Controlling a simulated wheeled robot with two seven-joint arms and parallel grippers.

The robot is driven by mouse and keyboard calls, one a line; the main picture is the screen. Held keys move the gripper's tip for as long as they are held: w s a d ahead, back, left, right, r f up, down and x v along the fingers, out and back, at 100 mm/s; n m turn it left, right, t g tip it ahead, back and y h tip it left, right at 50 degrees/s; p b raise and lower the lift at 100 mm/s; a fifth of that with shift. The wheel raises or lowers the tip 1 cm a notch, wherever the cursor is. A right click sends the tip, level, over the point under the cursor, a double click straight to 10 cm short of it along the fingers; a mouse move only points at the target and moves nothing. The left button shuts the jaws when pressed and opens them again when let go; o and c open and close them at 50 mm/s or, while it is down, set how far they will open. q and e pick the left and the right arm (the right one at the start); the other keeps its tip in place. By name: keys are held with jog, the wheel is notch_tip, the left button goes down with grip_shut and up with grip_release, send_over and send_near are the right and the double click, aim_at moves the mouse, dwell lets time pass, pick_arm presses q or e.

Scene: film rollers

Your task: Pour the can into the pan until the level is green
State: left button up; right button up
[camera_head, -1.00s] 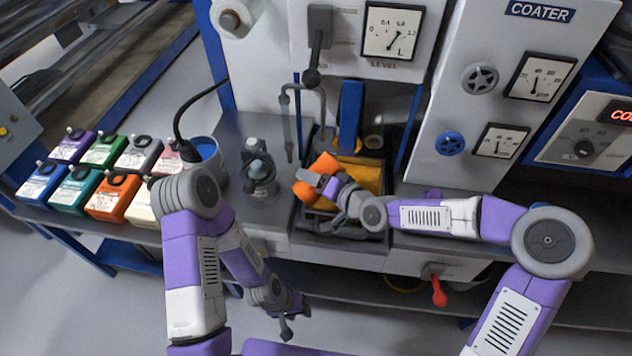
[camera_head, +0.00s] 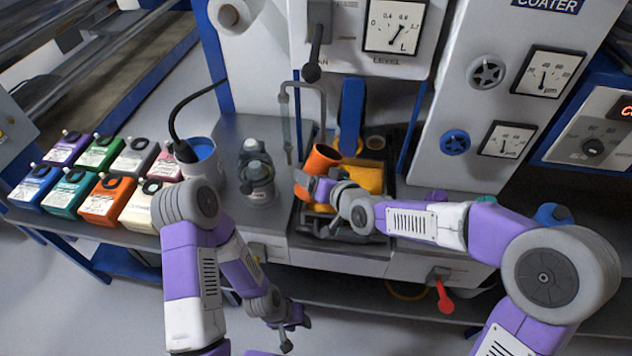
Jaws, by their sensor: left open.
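An orange can (camera_head: 322,158) is above the dark pan (camera_head: 385,222) in the coater, tilted, with its round open mouth facing up. My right gripper (camera_head: 312,188) is around the lower part of the can, apparently shut on it; its fingers are mostly hidden. No stream of liquid shows. The level gauge (camera_head: 396,28) is above, with its dark needle pointing up and right; no green shows on it. My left gripper (camera_head: 290,334) is open and empty, hanging low in front of the bench.
Several coloured containers (camera_head: 105,200) stand on the bench at left. A blue-filled bucket (camera_head: 203,160) and a grey pump-like unit (camera_head: 257,178) stand beside the pan. A hooked pipe (camera_head: 287,112) rises by it. A red lever (camera_head: 444,297) hangs below.

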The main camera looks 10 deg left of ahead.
aim_at(318, 162)
jog(key=shift+r, duration=0.1)
jog(key=shift+r+n, duration=0.4)
jog(key=shift+r, duration=0.2)
jog(key=shift+a+r+n+t+h+p, duration=0.1)
jog(key=shift+r+n+t+h+p, duration=0.35)
jog(key=shift+r+p, duration=0.4)
notch_tip(318, 162, up, 3)
jog(key=n+t+h+p, duration=0.1)
jog(key=n+p, duration=0.1)
jog(key=p, duration=0.1)
jog(key=shift+f, duration=0.2)
jog(key=shift+r+p, duration=0.2)
jog(key=shift+p, duration=0.2)
